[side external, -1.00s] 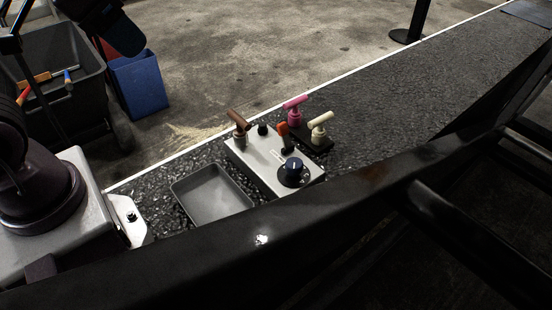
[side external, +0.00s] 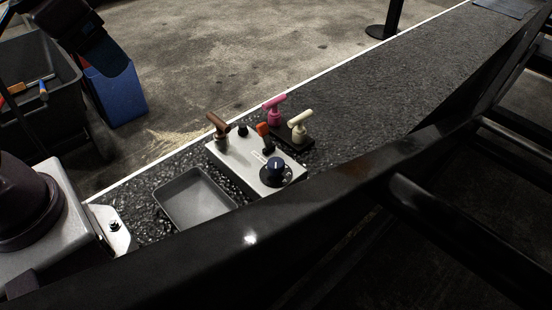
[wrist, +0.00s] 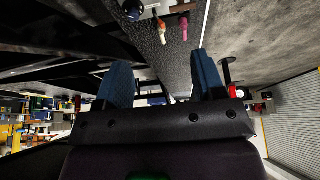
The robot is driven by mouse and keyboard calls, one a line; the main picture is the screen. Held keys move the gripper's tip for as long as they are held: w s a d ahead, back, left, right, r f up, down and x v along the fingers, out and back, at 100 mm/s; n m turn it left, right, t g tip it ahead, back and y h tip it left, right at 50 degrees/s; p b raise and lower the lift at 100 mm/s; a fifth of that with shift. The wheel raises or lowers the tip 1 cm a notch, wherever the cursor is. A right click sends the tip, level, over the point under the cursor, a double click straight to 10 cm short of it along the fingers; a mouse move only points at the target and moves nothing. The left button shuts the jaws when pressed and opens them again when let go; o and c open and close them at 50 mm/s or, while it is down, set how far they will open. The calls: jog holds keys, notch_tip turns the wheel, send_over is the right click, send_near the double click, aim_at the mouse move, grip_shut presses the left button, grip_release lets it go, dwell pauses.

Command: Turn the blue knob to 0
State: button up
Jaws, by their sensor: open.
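The blue knob (side external: 276,165) is a dark navy cap with a pale mark on top. It sits on a black round dial at the near right end of a light control box (side external: 229,158) in the side external view. I cannot read the dial numbers. A dark round knob, probably the same one, shows at the top edge of the wrist view (wrist: 133,9). My gripper (wrist: 161,60) is open in the wrist view, its two blue fingers wide apart with no object held between them. It is well away from the box. In the side view, my dark arm part is at upper left.
An orange-red lever (side external: 263,131) and a black button (side external: 242,130) are on the box. Brown (side external: 217,125), pink (side external: 274,108) and cream (side external: 299,124) T-handles stand close by. A grey tray (side external: 195,198) lies left. A dark rail (side external: 330,190) runs in front.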

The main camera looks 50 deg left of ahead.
jog(key=w+d+f+m+g, duration=0.1)
jog(key=w+d+f+g, duration=0.2)
jog(key=w, duration=0.4)
jog(key=w+d+f+m+g, duration=0.1)
jog(key=w+d+f+g, duration=0.15)
jog(key=w, duration=0.35)
jog(key=m+g+y, duration=0.3)
jog(key=m, duration=0.1)
send_near(274, 163)
jog(key=x, duration=0.9)
jog(key=shift+f, duration=0.1)
jog(key=c, duration=0.9)
